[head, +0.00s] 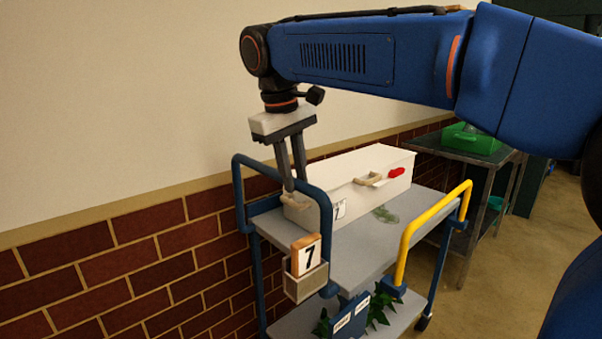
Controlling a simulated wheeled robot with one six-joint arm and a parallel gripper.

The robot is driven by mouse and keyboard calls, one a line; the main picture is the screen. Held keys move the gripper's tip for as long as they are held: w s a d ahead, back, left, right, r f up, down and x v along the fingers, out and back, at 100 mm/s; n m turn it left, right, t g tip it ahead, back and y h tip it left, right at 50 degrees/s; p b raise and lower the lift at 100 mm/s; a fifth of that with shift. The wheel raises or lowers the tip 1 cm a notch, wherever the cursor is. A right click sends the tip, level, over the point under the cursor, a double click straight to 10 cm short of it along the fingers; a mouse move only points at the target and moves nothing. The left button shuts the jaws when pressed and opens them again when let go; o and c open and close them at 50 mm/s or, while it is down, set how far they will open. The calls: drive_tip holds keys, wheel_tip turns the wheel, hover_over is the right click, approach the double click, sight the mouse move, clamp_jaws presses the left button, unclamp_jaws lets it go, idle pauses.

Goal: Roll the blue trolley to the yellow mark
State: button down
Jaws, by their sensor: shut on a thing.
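The blue trolley (355,255) stands along the brick wall, with grey shelves, blue posts, a blue push handle (318,195) at the left end and a yellow handle (408,232) at the right. My gripper (294,184) points down at the left end, its fingers shut on the top bar of the blue handle. The fingertips partly cover the bar. I see no yellow mark on the floor in this view.
A long white box (365,165) with a red spot lies on the top shelf. A small holder with a "7" card (306,257) hangs at the front left. Green leaves (380,306) lie on the lower shelf. A table with a green crate (470,139) stands behind right; floor (500,250) is clear.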

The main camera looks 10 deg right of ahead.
drive_tip(key=shift+s+a, duration=0.15)
drive_tip(key=c, duration=1.6)
unclamp_jaws()
drive_tip(key=shift+a, duration=0.1)
drive_tip(key=a+r, duration=0.1)
drive_tip(key=r, duration=0.4)
drive_tip(key=s+r, duration=0.1)
drive_tip(key=r, duration=0.5)
drive_tip(key=s+a+r, duration=0.1)
drive_tip(key=r, duration=0.5)
drive_tip(key=shift+a, duration=0.35)
drive_tip(key=shift+d+f, duration=0.1)
drive_tip(key=shift+d, duration=0.05)
